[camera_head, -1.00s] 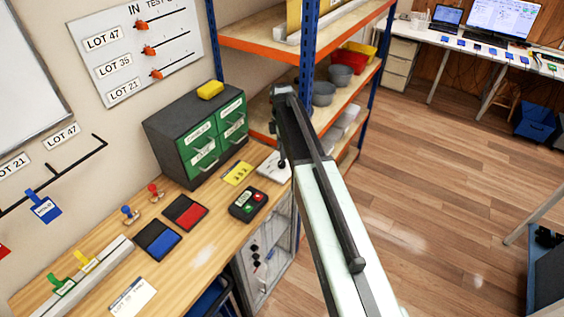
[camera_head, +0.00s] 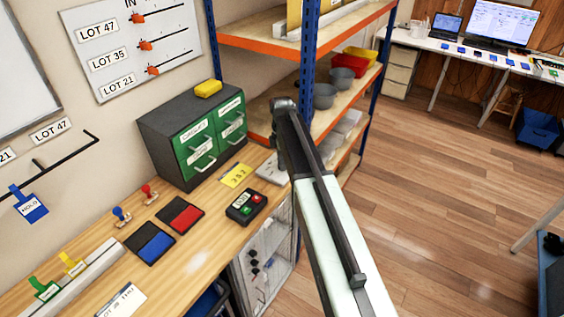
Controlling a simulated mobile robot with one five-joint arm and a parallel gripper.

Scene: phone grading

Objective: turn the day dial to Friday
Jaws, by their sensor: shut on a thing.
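My arm reaches up from the lower right over the bench end. My gripper (camera_head: 277,146) points down at its far end, dark and largely hidden by my own arm. It is shut on what appears to be the knob of the day dial. A pale plate (camera_head: 268,172), seemingly the dial's, lies on the bench beside the shelf post, partly covered by my arm. The dial's day marks and pointer cannot be read here.
A cabinet with green drawers (camera_head: 172,158) stands left of my gripper. A yellow card (camera_head: 236,176), a black two-button box (camera_head: 246,207) and red (camera_head: 180,215) and blue (camera_head: 150,243) pads lie on the bench. The blue-posted shelf (camera_head: 309,60) stands close behind my arm.

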